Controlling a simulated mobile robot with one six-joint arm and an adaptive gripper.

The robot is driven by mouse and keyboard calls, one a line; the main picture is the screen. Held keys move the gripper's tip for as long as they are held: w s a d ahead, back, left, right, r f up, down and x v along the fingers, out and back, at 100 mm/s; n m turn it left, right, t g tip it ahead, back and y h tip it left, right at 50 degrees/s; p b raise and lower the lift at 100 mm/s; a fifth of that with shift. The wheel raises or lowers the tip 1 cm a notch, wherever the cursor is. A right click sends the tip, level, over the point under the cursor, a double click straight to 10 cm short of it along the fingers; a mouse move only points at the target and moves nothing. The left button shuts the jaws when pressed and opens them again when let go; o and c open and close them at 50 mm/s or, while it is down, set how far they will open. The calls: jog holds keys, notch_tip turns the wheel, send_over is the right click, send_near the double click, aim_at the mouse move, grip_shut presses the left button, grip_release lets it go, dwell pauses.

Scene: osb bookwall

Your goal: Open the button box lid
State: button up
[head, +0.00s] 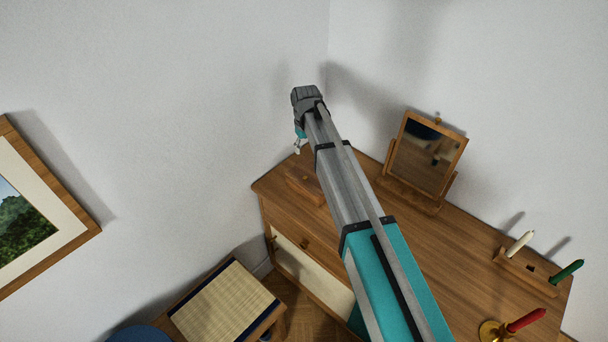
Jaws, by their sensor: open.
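A small brown wooden box (304,187), likely the button box, sits at the left end of the dresser top. My arm crosses in front and hides its right part. I cannot make out its lid clearly, or whether it is open or shut. My gripper (298,147) shows small and partly hidden below the arm's far end, above and just beyond the box in the picture. It is open, with nothing seen between its fingers, and looks apart from the box.
The wooden dresser (465,245) carries a tilting mirror (427,155), a candle rack (527,272) with white and green candles, and a red candle (526,319) in a brass holder. A woven-top stool (223,309) stands at lower left. White walls meet behind the dresser.

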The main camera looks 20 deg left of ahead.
aim_at(305, 177)
jog(key=shift+f, duration=0.1)
notch_tip(305, 177, down, 14)
jog(key=b, duration=1.3)
jog(key=shift+r+b, duration=0.2)
jog(key=shift+b, duration=0.15)
grip_shut()
jog(key=shift+w+a, duration=0.15)
jog(key=shift+a, duration=0.05)
jog(key=shift+d+r, duration=0.1)
jog(key=shift+d, duration=0.1)
jog(key=shift+a, duration=0.1)
